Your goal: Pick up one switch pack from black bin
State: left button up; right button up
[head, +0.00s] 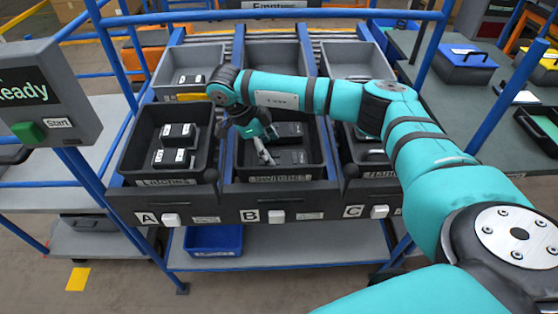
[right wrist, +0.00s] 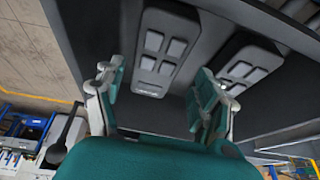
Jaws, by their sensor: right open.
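The black bin (head: 240,172) with a label reading roughly "Switches" is the middle one, above the letter B. Dark switch packs (head: 291,156) lie in it, partly hidden by my arm. My right gripper (head: 265,150) reaches down into this bin, open and empty. In the right wrist view, one grey switch pack (right wrist: 152,65) with pale square buttons shows between and beyond the open fingers (right wrist: 158,85). A second pack (right wrist: 246,66) lies to its right, partly behind the right finger. I cannot tell whether the fingers touch either pack. My left gripper is not in view.
Black bins stand on both sides: the left one (head: 127,160) holds several packs, the right one (head: 350,165) is partly hidden by my arm. Grey bins (head: 272,56) stand behind. Blue frame posts (head: 105,50) flank the line. A blue bin (head: 214,240) sits on the lower shelf.

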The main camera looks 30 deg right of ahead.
aim_at(279, 159)
jog(key=shift+s+d+f, duration=0.25)
jog(key=shift+d+f, duration=0.1)
jog(key=shift+f, duration=0.2)
jog(key=x, duration=0.1)
jog(key=p+x, duration=0.1)
jog(key=x, duration=0.1)
jog(key=shift+s+d+f, duration=0.2)
jog(key=shift+s+d, duration=0.05)
jog(key=shift+f, duration=0.3)
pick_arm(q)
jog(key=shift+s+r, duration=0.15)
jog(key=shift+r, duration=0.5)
pick_arm(e)
jog(key=shift+c, duration=0.4)
jog(key=c, duration=0.4)
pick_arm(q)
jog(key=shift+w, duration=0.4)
pick_arm(e)
jog(key=c, duration=0.5)
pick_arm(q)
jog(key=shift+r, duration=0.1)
pick_arm(e)
jog(key=shift+r, duration=0.1)
jog(key=shift+c, duration=0.2)
